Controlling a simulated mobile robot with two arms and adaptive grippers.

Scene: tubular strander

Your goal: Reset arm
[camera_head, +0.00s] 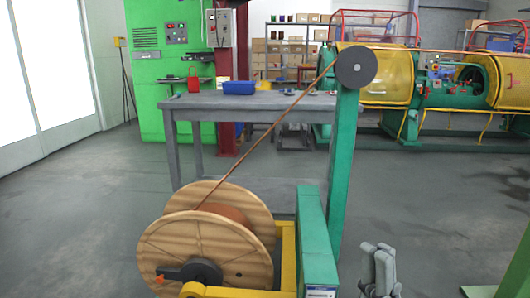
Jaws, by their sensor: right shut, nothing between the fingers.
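My right gripper (378,268) is at the bottom edge, right of the green post. Its grey fingers point up and are together, with nothing between them. It stands apart from the spool stand, over the floor. My left gripper is out of view. The rest of my right arm is below the frame.
A wooden spool (160,250) sits in a yellow and green stand (313,240) close in front. A copper strand (262,137) runs from it up to a dark pulley (355,67) on a green post (343,170). A grey table (190,101) stands behind. Floor at right is mostly clear.

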